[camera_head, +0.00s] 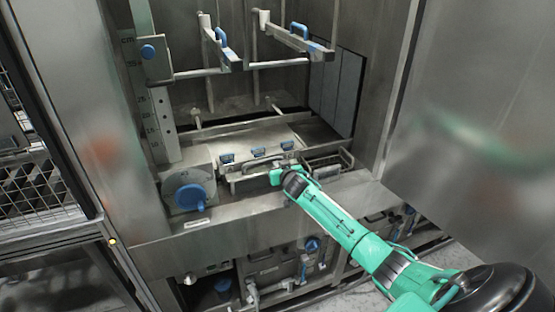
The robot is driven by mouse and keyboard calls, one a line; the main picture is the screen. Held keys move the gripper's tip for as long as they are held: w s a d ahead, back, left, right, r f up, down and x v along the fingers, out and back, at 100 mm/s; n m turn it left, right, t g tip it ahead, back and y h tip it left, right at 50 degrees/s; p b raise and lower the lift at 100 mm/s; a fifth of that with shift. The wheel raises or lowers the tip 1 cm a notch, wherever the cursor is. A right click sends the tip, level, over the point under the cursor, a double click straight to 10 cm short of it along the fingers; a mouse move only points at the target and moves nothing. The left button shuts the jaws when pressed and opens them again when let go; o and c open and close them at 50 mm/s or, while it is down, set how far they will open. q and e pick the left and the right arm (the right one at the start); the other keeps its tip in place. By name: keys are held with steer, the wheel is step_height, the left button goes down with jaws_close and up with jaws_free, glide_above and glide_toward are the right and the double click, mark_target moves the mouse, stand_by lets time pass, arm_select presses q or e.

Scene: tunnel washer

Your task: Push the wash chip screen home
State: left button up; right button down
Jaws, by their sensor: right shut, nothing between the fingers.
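The wash chip screen looks to be the flat metal panel (252,143) low in the washer opening, with several small blue clips and a bar handle (262,168) along its front. My right gripper (275,176) is shut and empty at the front edge of this screen, close to the handle. Whether it touches the handle is too small to tell. The right forearm hides part of the sill below. My left gripper is not in view.
A blue knob (190,197) sits on a metal box left of the screen. A small wire basket (327,162) lies to its right. Spray arms with blue handles (299,30) hang above. A mesh rack (38,190) stands at the left, and a steel door panel (475,110) at the right.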

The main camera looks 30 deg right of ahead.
mark_target(278, 189)
step_height(278, 189, down, 8)
steer(key=b, duration=0.5)
steer(key=shift+d+f, duration=0.1)
steer(key=shift+f+b, duration=0.25)
steer(key=shift+b, duration=0.05)
steer(key=shift+f, duration=0.15)
steer(key=shift+s, duration=0.1)
